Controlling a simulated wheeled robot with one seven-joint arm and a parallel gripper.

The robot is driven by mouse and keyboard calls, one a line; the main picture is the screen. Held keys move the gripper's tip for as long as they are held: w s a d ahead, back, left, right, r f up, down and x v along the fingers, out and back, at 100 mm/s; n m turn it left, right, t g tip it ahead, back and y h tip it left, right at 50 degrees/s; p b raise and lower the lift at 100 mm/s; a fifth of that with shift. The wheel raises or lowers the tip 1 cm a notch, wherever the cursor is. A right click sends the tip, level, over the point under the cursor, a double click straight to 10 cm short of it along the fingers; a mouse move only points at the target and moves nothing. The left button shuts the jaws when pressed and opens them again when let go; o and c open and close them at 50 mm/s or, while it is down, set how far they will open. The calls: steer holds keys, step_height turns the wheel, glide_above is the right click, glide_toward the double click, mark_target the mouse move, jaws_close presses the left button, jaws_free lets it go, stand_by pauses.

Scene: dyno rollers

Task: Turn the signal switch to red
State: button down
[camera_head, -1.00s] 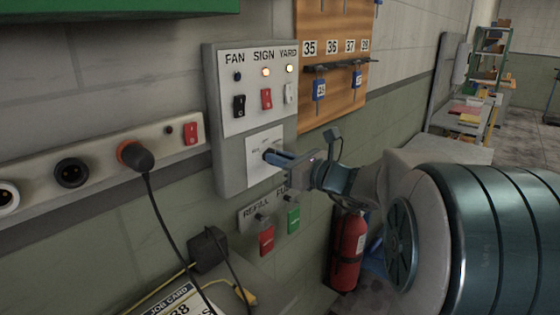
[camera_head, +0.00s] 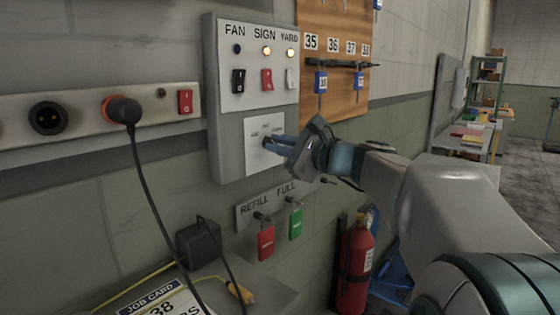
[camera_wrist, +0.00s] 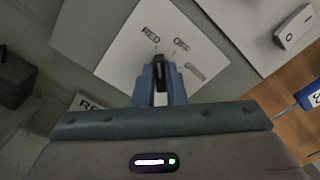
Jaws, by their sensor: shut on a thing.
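The signal switch (camera_wrist: 159,69) is a small dark knob on a white plate (camera_head: 258,158) low on the grey wall panel. In the wrist view its plate carries the labels RED, OFF and a third, blurred one that looks green. My gripper (camera_head: 270,141) reaches the plate from the right, its blue fingers shut on the knob. In the wrist view the fingers (camera_wrist: 159,78) close around the knob just below the labels. The fingers hide most of the knob, so I cannot tell which label it points to.
Above the plate are FAN, SIGN and YARD switches (camera_head: 266,79). A red tag (camera_head: 266,242) and green tag (camera_head: 296,224) hang below. A plug (camera_head: 124,110) with a black cord is at left. A fire extinguisher (camera_head: 355,265) stands below my arm.

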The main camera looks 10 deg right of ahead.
steer(key=shift+n+b, duration=0.6)
steer(key=c, duration=1.5)
jaws_free()
steer(key=v, duration=1.4)
